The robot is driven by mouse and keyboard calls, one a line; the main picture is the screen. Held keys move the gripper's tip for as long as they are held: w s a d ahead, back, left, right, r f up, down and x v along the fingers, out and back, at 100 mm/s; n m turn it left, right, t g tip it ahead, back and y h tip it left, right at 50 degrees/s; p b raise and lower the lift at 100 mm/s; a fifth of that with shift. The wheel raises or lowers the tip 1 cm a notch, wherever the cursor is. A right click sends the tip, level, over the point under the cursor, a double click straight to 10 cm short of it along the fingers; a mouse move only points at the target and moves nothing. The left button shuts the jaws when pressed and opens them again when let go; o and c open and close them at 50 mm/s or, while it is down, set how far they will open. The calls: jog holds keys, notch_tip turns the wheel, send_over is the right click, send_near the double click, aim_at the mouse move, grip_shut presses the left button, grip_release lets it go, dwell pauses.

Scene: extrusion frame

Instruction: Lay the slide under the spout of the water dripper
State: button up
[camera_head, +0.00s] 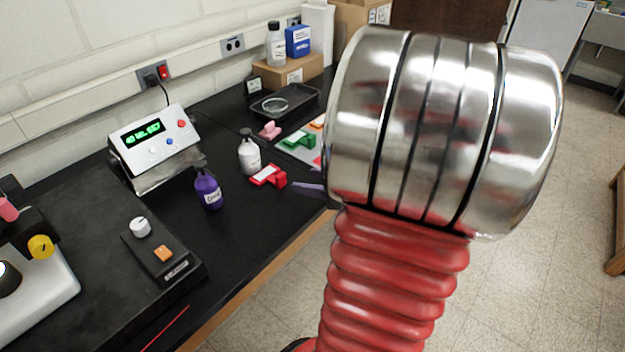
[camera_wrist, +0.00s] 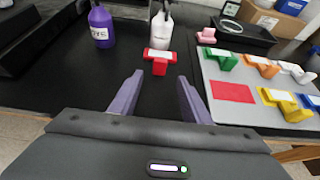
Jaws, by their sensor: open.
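A red T-shaped piece with a white strip on top (camera_wrist: 159,66) lies on the black bench; the strip may be the slide, but I cannot tell for certain. It also shows in the head view (camera_head: 268,176), in front of a white bottle. My gripper (camera_wrist: 160,77) is open and empty, its two purple fingers pointing toward the red piece, which appears ahead of the gap between them. One purple finger shows beside my arm in the head view (camera_head: 308,188). I cannot clearly make out a water dripper spout in either view.
A grey board (camera_wrist: 234,109) with several coloured pieces and a bare red patch lies to the right. A purple bottle (camera_head: 208,190) and the white bottle (camera_head: 249,155) stand nearby. A box with a green display (camera_head: 154,140) and a black hotplate-like unit (camera_head: 165,240) stand left.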

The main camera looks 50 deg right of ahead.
jog(key=w+a+n+y, duration=0.1)
jog(key=a+n, duration=0.1)
jog(key=a, duration=0.2)
jog(key=w+a+r+n+g+y, duration=0.1)
jog(key=a+n, duration=0.2)
jog(key=a, duration=0.1)
jog(key=w+a+n+g+y, duration=0.1)
jog(key=a+n, duration=0.1)
jog(key=a, duration=0.1)
jog(key=shift+a+r+n+y, duration=0.2)
jog(key=shift+a+n+y, duration=0.1)
jog(key=shift+a+n, duration=0.1)
jog(key=s+a+r+n+g+h, duration=0.2)
jog(key=a+n, duration=0.7)
jog(key=n, duration=0.5)
jog(key=s+a+r+n+g+h, duration=0.1)
jog(key=s+a+r+n+g, duration=0.2)
jog(key=s+a+n, duration=0.3)
jog(key=a+r+n, duration=0.1)
jog(key=a+n, duration=0.3)
jog(key=n, duration=0.4)
jog(key=shift+s+a+r+h, duration=0.2)
jog(key=shift+s+a+h, duration=0.1)
jog(key=shift+h, duration=0.1)
